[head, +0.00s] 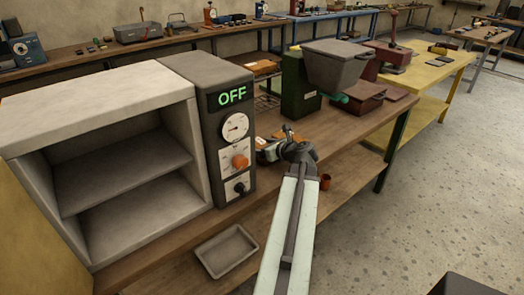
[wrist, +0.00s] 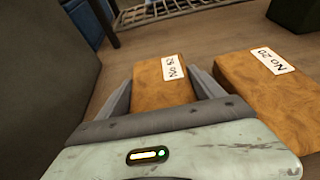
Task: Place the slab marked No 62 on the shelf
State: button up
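An orange-brown slab (wrist: 160,90) with a white label that appears to read No 62 lies between the two fingers of my gripper (wrist: 162,80) in the wrist view. The fingers stand open, one on each side of it; I cannot tell whether they touch it. In the head view my gripper (head: 270,153) is low over the bench, just right of the oven's control panel, and mostly hidden by my arm. The grey shelf (head: 120,175) is inside the open-fronted oven at the left, with nothing on it.
The oven's control panel (head: 225,130) reads OFF. A green machine with a grey hopper (head: 338,62) stands farther along the bench. An empty grey tray (head: 227,250) is on the lower level.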

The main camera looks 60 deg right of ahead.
aim_at(262, 146)
jog(key=shift+s+d, duration=0.1)
jog(key=shift+c, duration=1.2)
notch_tip(262, 146, up, 18)
jog(key=p, duration=1.7)
jog(key=shift+f+p, duration=0.2)
jog(key=shift+p, duration=0.1)
